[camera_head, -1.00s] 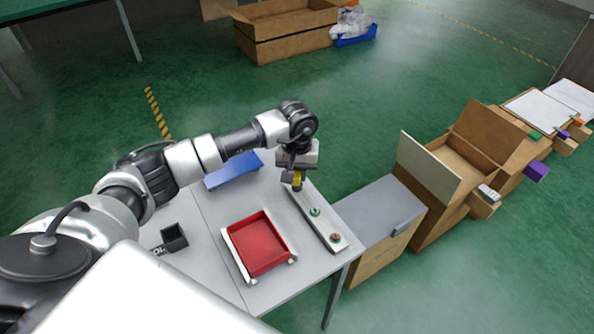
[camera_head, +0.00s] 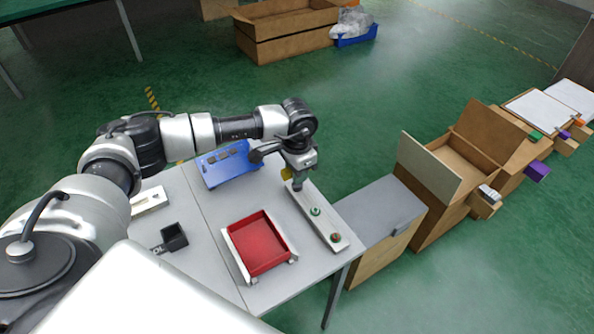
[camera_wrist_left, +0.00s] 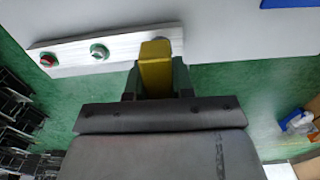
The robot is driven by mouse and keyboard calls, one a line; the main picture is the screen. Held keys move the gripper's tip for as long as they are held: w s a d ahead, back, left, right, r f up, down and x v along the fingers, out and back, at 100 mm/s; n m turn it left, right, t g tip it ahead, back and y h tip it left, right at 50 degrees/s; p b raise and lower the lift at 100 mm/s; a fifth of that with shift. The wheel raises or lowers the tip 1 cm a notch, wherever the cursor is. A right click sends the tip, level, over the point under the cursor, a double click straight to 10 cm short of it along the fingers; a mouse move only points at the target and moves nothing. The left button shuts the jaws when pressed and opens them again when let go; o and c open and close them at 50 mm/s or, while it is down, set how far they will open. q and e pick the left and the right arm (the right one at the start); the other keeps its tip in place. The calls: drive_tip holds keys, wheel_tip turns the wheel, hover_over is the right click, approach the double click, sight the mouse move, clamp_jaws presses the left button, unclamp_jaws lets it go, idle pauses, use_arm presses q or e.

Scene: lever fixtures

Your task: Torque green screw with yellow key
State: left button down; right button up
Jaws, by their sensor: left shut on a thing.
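My left gripper (camera_head: 297,184) is shut on the yellow key (camera_head: 287,174), which also shows between the fingers in the left wrist view (camera_wrist_left: 156,62). The gripper is over the far end of a pale bar (camera_head: 328,229) on the table. The green screw (camera_head: 316,211) sits in the middle of the bar, and it shows left of the key in the left wrist view (camera_wrist_left: 99,52). The key is apart from the green screw. I cannot tell whether the key's lower end touches the bar. A red screw (camera_head: 336,237) sits at the bar's near end. My right gripper is not in view.
A red tray (camera_head: 262,270) stands left of the bar. A blue block with dark slots (camera_head: 229,166) lies farther back, and a small black holder (camera_head: 174,238) is at left. A grey-topped cabinet (camera_head: 378,209) adjoins the table's right side.

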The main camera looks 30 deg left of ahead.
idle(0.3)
use_arm(q)
drive_tip(key=shift+r, duration=0.8)
drive_tip(key=n, duration=1.3)
drive_tip(key=shift+d, duration=0.1)
drive_tip(key=n, duration=0.5)
drive_tip(key=shift+n, duration=0.3)
drive_tip(key=n, duration=0.4)
drive_tip(key=shift+w, duration=0.1)
